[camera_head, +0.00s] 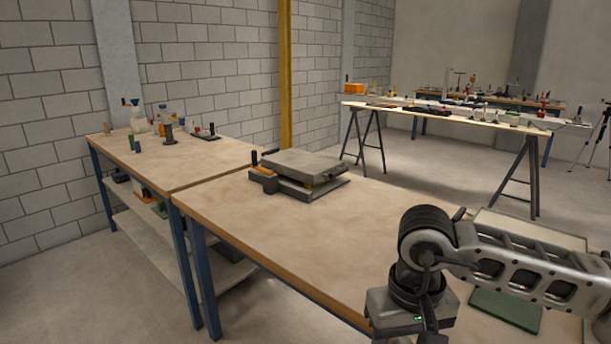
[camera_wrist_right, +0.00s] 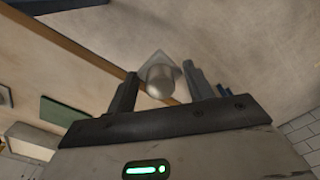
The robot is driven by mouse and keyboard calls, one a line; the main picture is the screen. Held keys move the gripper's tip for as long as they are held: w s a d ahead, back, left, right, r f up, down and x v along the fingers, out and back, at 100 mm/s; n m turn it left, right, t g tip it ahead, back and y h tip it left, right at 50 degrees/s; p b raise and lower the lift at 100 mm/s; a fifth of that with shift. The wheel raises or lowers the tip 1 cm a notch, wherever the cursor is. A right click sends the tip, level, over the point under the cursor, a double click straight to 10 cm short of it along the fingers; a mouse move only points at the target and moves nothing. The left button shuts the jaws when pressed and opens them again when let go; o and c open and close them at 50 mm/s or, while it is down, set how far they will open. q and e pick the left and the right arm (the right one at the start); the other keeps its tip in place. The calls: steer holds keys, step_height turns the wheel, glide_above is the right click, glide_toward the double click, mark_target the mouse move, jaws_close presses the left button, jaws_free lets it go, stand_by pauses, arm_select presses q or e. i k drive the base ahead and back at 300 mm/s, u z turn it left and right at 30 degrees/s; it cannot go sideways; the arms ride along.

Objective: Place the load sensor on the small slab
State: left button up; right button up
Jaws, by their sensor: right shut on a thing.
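My right gripper (camera_wrist_right: 160,85) is shut on a silvery, dome-shaped piece with a pale, flat, pointed part behind it, which appears to be the load sensor (camera_wrist_right: 158,78). It sits between the two dark fingers. In the head view my right arm comes in from the right, and its wrist hangs over the front right of the near table; the held piece cannot be made out there. A grey slab (camera_head: 303,164) lies on a dark metal base on the near table. A flat green slab (camera_head: 506,307) lies at the right. I cannot tell which is the small slab. My left gripper is out of view.
The near wooden table (camera_head: 240,215) is bare between the metal base and my right arm. A pale panel (camera_head: 530,231) lies behind the arm. A side table (camera_head: 190,165) holds bottles and small items. A trestle table (camera_head: 450,112) with many tools stands behind.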

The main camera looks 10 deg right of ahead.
mark_target(302, 159)
steer(key=u, duration=0.8)
steer(key=i, duration=1)
steer(key=u, duration=0.4)
steer(key=i, duration=1.35)
steer(key=z, duration=0.8)
